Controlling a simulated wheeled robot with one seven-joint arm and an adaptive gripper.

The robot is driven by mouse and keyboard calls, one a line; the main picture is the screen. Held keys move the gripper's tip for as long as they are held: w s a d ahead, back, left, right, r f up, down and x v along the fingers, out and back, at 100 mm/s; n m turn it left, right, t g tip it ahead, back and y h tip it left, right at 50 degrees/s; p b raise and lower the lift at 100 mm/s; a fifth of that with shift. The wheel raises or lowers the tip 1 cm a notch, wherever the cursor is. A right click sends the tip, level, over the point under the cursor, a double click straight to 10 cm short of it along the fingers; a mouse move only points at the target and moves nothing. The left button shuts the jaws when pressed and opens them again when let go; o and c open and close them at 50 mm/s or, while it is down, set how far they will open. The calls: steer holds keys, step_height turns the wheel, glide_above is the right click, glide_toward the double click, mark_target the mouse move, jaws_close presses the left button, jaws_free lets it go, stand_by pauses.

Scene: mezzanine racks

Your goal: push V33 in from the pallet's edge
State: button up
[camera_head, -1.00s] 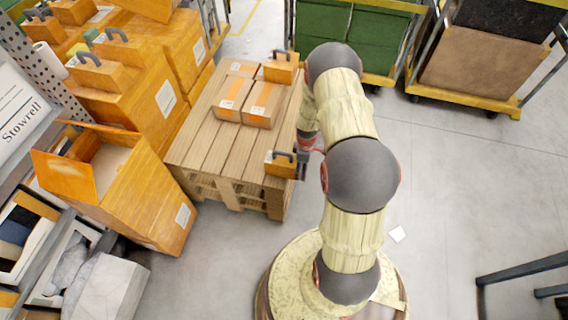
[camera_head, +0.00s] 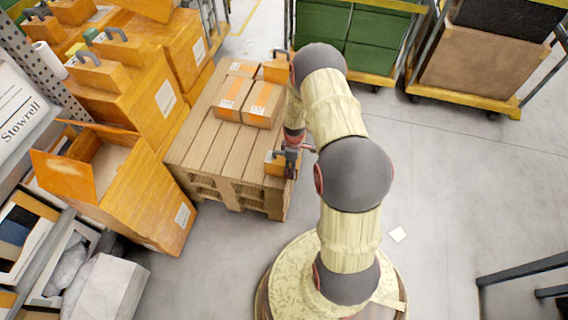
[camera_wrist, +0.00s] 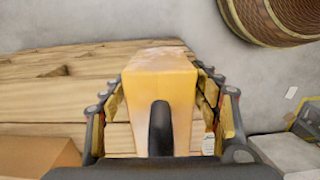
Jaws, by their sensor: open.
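A small orange box with a dark handle (camera_head: 272,164), which I take to be V33, sits at the pallet's near right corner, by the edge. No V33 label is legible. The wooden pallet (camera_head: 215,150) stands on the floor. My gripper (camera_wrist: 160,72) is open over the box, one finger on each side; the box (camera_wrist: 163,75) fills most of the gap in the wrist view. I cannot tell whether the fingers touch it. In the head view my gripper (camera_head: 288,155) partly hides the box's right side.
An open orange carton (camera_head: 140,195) stands to the left. Green-loaded and brown-loaded carts are behind. The pallet's front left boards are bare.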

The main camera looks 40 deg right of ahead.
mark_target(269, 160)
steer(key=shift+w+a, duration=1.45)
steer(key=shift+w, duration=0.25)
steer(key=shift+w+a, duration=1.5)
steer(key=shift+w, duration=0.2)
steer(key=shift+w+a, duration=1.45)
steer(key=shift+w, duration=0.25)
steer(key=shift+s+d, duration=0.1)
steer(key=shift+s+d, duration=0.9)
steer(key=shift+s, duration=0.15)
step_height(269, 160, up, 13)
steer(key=p, duration=0.9)
steer(key=shift+r, duration=0.1)
